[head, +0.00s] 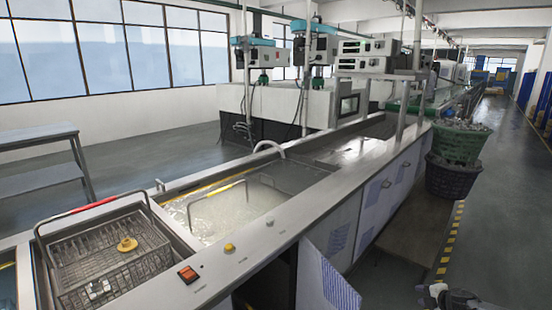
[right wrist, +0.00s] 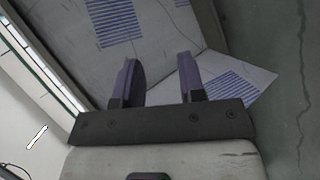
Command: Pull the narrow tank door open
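The narrow tank door (head: 312,278) is a pale panel with a blue striped patch, low on the tank's front at the bottom of the head view. It stands out at an angle from the front, with a dark opening to its left. Its lower part is cut off. My right gripper (head: 450,296) is at the bottom right edge, apart from the door. In the right wrist view its two dark fingers (right wrist: 158,75) are spread with nothing visible between them. Pale panels with blue stripes (right wrist: 117,23) lie beyond the fingers. My left gripper is not in view.
The long tank counter (head: 300,215) carries a wire basket (head: 110,262) and a liquid-filled basin (head: 225,208). Floor to the right of the yellow-black strip (head: 450,243) is clear.

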